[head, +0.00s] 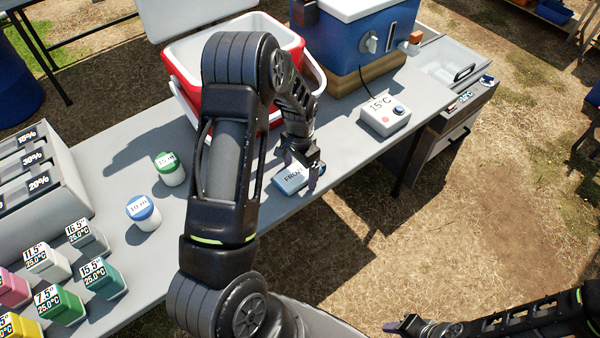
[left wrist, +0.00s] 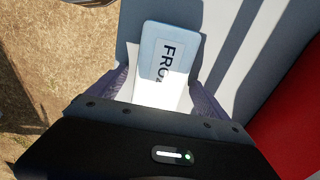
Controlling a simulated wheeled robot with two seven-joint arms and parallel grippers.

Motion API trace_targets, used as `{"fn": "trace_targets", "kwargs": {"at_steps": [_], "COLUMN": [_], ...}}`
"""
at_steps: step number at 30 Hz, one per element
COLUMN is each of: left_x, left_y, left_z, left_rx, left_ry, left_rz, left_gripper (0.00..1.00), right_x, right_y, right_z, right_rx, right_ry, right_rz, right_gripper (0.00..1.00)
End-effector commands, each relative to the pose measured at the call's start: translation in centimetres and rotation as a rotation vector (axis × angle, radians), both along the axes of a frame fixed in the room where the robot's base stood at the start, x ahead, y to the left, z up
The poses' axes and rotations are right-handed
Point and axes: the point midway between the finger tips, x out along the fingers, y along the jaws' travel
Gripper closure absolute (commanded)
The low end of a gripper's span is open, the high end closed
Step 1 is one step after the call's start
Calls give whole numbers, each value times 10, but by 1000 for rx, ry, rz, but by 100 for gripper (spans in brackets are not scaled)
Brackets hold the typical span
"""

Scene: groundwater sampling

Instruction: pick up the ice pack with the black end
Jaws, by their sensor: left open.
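A light blue ice pack (head: 291,181) with a white label lies flat on the grey table near its front edge. The left wrist view shows the pack (left wrist: 172,45) with the letters "FRO" on it; I see no black end, and its near part is hidden by my gripper. My left gripper (head: 302,168) is open just above the pack. In the left wrist view its fingers (left wrist: 160,82) stand on either side of the pack's near part, and I cannot tell whether they touch it. My right gripper (head: 408,324) is low at the bottom right, away from the table.
A red and white cooler (head: 183,88) stands open behind my left arm. A blue box (head: 352,40) and a 15°C controller (head: 385,116) stand further right. Green-lidded (head: 170,168) and blue-lidded (head: 144,212) jars and several coloured blocks (head: 62,303) are at left. A sink (head: 452,62) is at right.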

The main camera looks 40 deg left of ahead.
Motion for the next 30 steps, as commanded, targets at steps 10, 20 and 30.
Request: {"fn": "trace_targets", "kwargs": {"at_steps": [10, 20, 30], "left_x": [0, 0, 0], "left_y": [0, 0, 0], "left_z": [0, 0, 0], "left_rx": [0, 0, 0], "left_ry": [0, 0, 0], "left_rz": [0, 0, 0], "left_gripper": [25, 52, 80], "right_x": [0, 0, 0], "right_y": [0, 0, 0], "right_z": [0, 0, 0], "right_rx": [0, 0, 0], "right_ry": [0, 0, 0], "right_rz": [0, 0, 0], "right_gripper": [64, 64, 64]}}
